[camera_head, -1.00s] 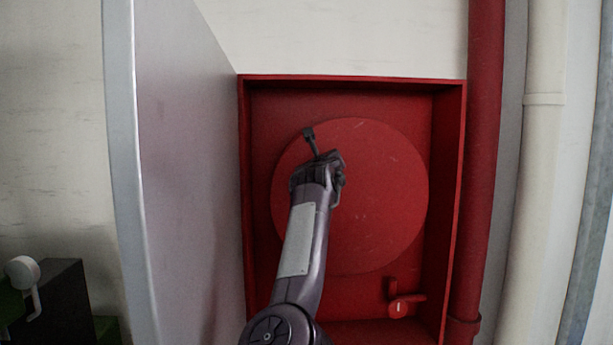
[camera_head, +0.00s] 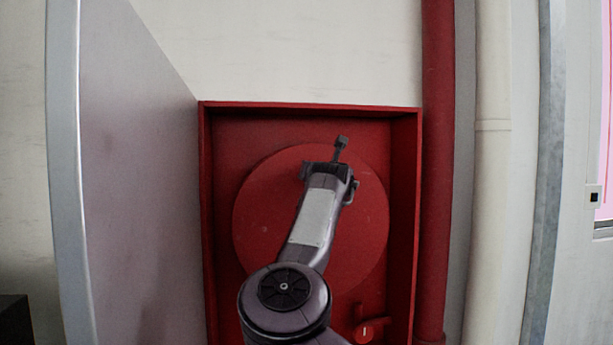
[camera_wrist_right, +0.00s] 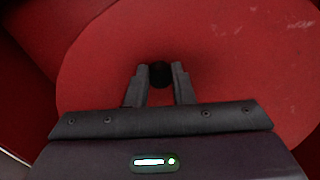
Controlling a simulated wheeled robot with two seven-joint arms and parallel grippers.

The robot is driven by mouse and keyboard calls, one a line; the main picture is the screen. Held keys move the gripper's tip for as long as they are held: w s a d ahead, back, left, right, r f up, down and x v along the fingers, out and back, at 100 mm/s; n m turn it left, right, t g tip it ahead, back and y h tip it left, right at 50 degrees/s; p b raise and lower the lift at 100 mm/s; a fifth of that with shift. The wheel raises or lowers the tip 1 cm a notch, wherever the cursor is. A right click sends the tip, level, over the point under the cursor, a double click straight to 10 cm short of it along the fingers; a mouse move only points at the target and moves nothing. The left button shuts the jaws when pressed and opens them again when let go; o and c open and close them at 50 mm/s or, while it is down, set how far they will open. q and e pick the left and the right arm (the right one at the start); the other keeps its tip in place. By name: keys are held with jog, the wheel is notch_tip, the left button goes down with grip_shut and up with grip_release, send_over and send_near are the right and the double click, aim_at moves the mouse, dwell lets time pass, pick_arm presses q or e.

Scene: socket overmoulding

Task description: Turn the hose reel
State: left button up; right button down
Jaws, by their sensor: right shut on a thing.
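The hose reel (camera_head: 262,222) is a red round disc inside an open red wall cabinet (camera_head: 410,215). My right gripper (camera_head: 328,168) is in front of the reel's upper right part. In the right wrist view, the two fingers of my right gripper (camera_wrist_right: 159,75) are shut on a dark round handle (camera_wrist_right: 160,74) in front of the red disc. In the head view the arm and gripper hide the handle's grip and part of the disc. A thin dark stub with a block end shows just above the gripper. My left gripper is not in view.
A grey cabinet door (camera_head: 135,180) stands open on the left. A red valve (camera_head: 367,327) sits at the cabinet's lower right. A red pipe (camera_head: 437,180) runs beside the right wall, with pale pipes (camera_head: 493,180) further right.

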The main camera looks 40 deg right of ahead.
jog(key=shift+s+d+f, duration=0.2)
jog(key=shift+d+f, duration=0.25)
jog(key=shift+f, duration=0.05)
jog(key=shift+m, duration=0.3)
jog(key=c, duration=1.5)
grip_release()
jog(key=shift+o, duration=1.1)
jog(key=shift+s, duration=0.1)
jog(key=shift+d+r, duration=0.15)
jog(key=b+v, duration=0.4)
jog(key=v, duration=0.4)
